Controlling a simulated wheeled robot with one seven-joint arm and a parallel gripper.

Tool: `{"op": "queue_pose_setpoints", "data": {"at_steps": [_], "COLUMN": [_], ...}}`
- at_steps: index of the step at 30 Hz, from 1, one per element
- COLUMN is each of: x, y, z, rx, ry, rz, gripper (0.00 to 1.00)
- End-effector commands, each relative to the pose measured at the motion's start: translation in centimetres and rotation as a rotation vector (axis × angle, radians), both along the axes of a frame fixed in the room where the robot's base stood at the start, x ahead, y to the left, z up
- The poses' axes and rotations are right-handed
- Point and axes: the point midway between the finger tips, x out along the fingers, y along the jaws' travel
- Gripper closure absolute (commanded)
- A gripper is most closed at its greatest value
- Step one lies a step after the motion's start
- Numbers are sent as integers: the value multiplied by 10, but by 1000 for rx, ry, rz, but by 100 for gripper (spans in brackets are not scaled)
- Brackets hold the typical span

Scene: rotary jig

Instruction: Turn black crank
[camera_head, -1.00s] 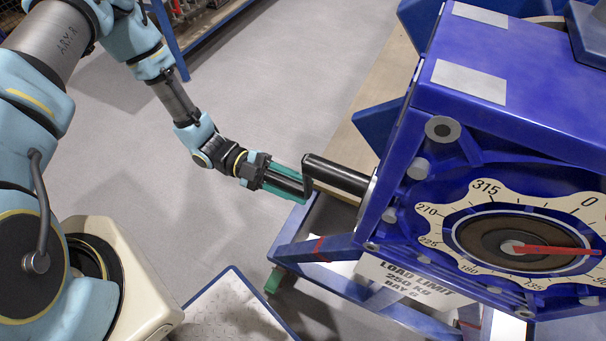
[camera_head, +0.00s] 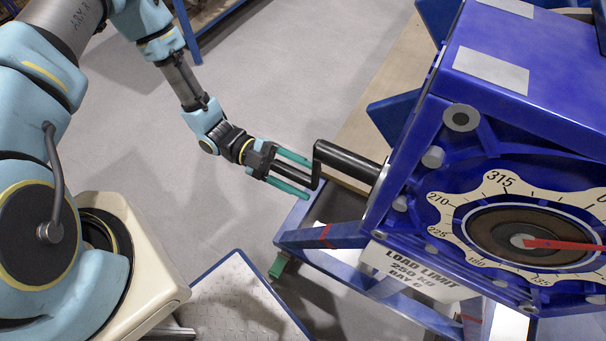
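The black crank (camera_head: 348,162) sticks out of the left side of the blue housing (camera_head: 505,95). Its shaft runs left, its short arm drops down, and its handle points left toward my gripper. My gripper (camera_head: 310,182) has two teal fingers, one above and one below the black handle. They are spread, with visible gaps to the handle, so it looks open around it. The handle's far end is hidden near the gripper's palm. On the housing front is a cream dial (camera_head: 462,240) with degree numbers and a red pointer (camera_head: 565,245) pointing right.
A blue cart frame (camera_head: 335,238) with a load limit sign (camera_head: 418,268) lies under the housing. A blue-edged plate platform (camera_head: 235,305) stands at the bottom centre. Grey floor (camera_head: 270,75) is open behind my arm.

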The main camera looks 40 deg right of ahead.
Motion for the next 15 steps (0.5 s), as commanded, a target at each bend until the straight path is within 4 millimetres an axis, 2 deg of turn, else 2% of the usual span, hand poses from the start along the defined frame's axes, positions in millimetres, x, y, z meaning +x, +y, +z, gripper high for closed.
{"op": "queue_pose_setpoints", "data": {"at_steps": [8,11,15], "x": [2,11,34], "y": [-1,1,9], "z": [-2,-4,-6], "rx": [1,1,0], "ry": [-3,-6,-8], "rz": [3,4,5], "gripper": [36,36,36]}}
